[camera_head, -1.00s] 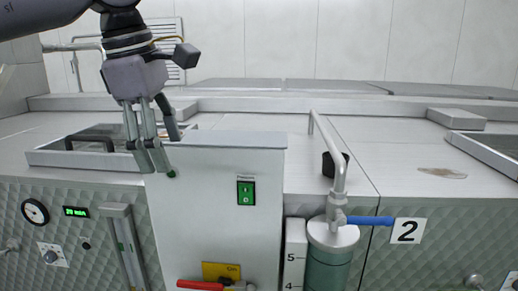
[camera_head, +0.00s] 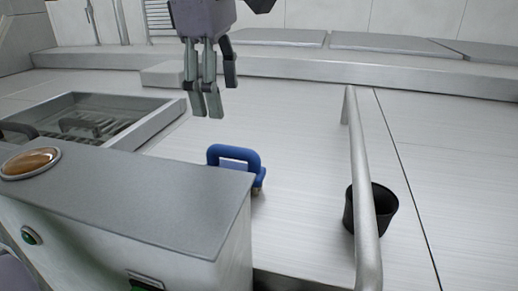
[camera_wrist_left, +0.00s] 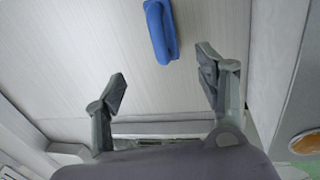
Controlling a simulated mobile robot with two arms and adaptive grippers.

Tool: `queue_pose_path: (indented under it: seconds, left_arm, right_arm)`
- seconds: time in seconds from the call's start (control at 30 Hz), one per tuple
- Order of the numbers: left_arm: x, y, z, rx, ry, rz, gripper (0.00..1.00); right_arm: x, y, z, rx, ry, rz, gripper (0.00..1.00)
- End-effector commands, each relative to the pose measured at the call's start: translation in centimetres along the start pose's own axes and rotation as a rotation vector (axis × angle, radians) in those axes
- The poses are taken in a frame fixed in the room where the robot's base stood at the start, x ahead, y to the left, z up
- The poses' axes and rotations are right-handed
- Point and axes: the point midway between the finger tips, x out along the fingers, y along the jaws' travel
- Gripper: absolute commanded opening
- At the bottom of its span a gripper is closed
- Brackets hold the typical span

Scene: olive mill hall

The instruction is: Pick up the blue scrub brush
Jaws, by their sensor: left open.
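The blue scrub brush (camera_head: 236,156) lies on the metal worktop behind the grey-topped cabinet, which hides part of it. Its looped blue handle faces up and a bit of its tan bristles shows at the right. In the left wrist view the brush (camera_wrist_left: 161,32) is at the top, beyond the fingertips and between their lines. My left gripper (camera_head: 212,98) is open and empty, above the worktop and apart from the brush. Its spread fingers (camera_wrist_left: 162,86) also show in the left wrist view. My right gripper is in neither view.
The grey-topped cabinet (camera_head: 130,196) stands in front of the brush, with an amber dome (camera_head: 30,162) on it. A black cup (camera_head: 381,205) sits behind a metal pipe (camera_head: 362,190) at the right. A recessed basin (camera_head: 165,118) is at the left. The worktop between is clear.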

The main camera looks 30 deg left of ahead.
Motion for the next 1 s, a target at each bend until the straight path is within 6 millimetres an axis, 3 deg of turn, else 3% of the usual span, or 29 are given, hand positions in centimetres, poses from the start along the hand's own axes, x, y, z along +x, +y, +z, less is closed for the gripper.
queue_pose_path:
  seconds: [0.17, 0.37, 0.63, 0.8, 1.0]
  left_arm:
    - [1.0, 0.0, 0.0, 0.001, 0.001, -0.003, 0.65]
    - [5.0, -0.1, 0.0, 0.003, -0.001, -0.006, 0.65]
    - [10.4, -0.1, 0.0, 0.001, 0.000, -0.005, 0.65]
    - [12.0, -0.1, 0.0, 0.000, -0.001, -0.002, 0.65]
    - [13.4, -0.2, 0.0, 0.001, -0.001, -0.006, 0.65]
  right_arm:
    - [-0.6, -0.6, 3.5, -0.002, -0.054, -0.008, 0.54]
    - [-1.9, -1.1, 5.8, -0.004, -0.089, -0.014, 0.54]
    - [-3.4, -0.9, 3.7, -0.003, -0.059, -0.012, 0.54]
    - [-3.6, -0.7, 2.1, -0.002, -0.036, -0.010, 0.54]
    - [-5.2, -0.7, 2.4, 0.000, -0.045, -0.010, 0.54]
